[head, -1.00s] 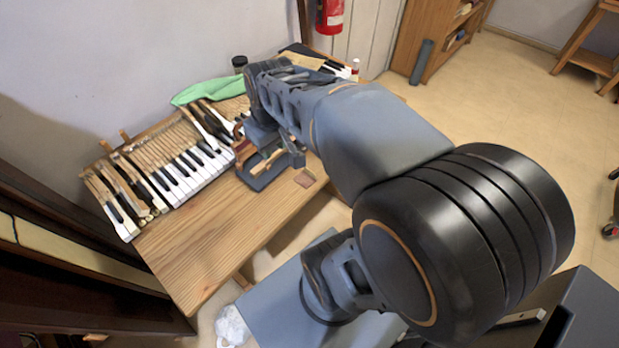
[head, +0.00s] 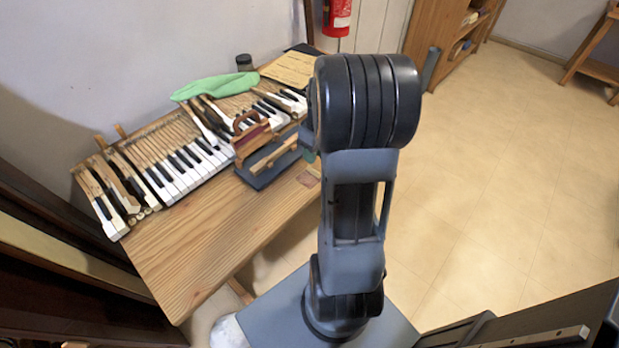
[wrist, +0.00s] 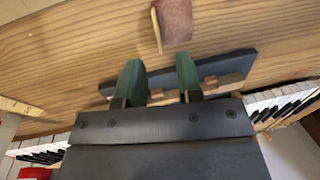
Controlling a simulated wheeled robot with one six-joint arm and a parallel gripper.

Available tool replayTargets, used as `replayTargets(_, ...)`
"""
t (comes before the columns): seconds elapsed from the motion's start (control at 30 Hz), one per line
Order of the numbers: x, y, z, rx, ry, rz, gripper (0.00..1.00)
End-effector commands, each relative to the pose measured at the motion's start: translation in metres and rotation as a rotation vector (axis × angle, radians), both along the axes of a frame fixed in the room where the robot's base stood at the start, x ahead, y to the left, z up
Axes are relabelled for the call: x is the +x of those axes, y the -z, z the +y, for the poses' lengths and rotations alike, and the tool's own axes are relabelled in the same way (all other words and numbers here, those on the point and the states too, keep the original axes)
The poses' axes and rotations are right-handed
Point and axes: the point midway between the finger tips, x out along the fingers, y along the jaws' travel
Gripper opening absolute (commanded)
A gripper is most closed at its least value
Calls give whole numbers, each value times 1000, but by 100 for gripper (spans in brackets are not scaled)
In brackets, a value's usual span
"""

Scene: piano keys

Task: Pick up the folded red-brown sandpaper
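The folded red-brown sandpaper (head: 308,179) lies on the wooden table near its front right edge, partly hidden by my arm in the head view. In the wrist view the sandpaper (wrist: 175,22) is at the top centre, with a pale edge along its left side. My gripper (wrist: 158,78) shows two green-tipped fingers spread apart with nothing between them. The sandpaper is ahead of the fingertips in that view, apart from them. In the head view my gripper is mostly hidden behind my arm.
A dark tray (head: 258,184) with wooden pieces lies beside the sandpaper; in the wrist view it runs behind the fingers. A wooden-handled block (head: 250,148) stands behind it. Piano keys (head: 180,165) and a green cloth (head: 215,86) are farther back. The table's front left is bare.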

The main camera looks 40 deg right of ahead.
Motion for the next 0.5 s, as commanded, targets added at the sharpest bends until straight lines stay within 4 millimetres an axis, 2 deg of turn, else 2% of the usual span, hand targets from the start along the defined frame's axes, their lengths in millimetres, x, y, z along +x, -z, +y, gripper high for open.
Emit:
replayTargets(0.27, 0, 18, 2, 1, 0, 1, 33)
replayTargets(0.5, 2, 50, 6, 1, 0, 1, 33)
